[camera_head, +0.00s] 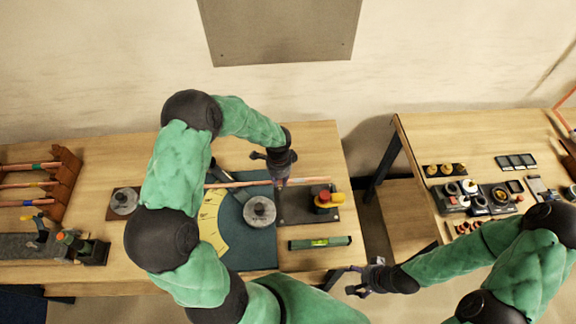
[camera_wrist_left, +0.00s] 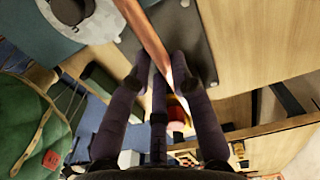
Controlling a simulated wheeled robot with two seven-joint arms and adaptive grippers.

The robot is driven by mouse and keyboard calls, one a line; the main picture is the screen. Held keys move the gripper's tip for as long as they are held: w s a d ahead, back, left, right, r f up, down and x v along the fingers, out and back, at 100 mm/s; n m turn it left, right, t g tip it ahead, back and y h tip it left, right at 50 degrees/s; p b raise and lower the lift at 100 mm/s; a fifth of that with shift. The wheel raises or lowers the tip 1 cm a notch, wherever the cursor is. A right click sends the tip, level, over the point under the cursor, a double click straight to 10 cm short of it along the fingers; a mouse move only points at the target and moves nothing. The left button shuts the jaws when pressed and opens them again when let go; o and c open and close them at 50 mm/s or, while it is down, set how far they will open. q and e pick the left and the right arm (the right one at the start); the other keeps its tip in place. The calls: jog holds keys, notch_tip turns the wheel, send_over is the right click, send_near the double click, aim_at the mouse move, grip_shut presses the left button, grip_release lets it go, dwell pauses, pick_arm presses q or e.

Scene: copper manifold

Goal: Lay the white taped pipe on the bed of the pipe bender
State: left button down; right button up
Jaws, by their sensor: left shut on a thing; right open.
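My left gripper (camera_head: 281,182) is shut on a copper pipe (camera_head: 235,184), gripping it along its length. The pipe lies crosswise at or just above the bender; I cannot tell if it touches. In the left wrist view the pipe (camera_wrist_left: 148,32) runs between the fingers (camera_wrist_left: 170,75); a pale patch shows there, but the fingers hide most of it. My right gripper (camera_head: 362,280) is open and empty, beyond the table's front edge.
A wooden rack (camera_head: 64,184) at the left holds pipes with coloured tape. A spirit level (camera_head: 320,243) lies in front of the dark plate. A second grey disc (camera_head: 124,201) is left of the bender. A second table (camera_head: 480,130) with small parts stands right, across a gap.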

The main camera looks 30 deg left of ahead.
pick_arm(q)
jog(key=shift+w, duration=0.1)
jog(key=shift+f, duration=0.1)
jog(key=shift+s+f+b, duration=0.2)
jog(key=shift+f+b, duration=0.05)
jog(key=shift+b, duration=0.1)
notch_tip(320, 180, down, 7)
jog(key=b, duration=0.4)
jog(key=shift+w+r+b, duration=0.1)
jog(key=shift+r+b, duration=0.1)
jog(key=shift+b, duration=0.1)
jog(key=shift+f+b, duration=0.9)
jog(key=shift+f, duration=0.15)
jog(key=shift+w+d, duration=0.4)
jog(key=shift+d, duration=0.25)
jog(key=c, duration=0.7)
grip_release()
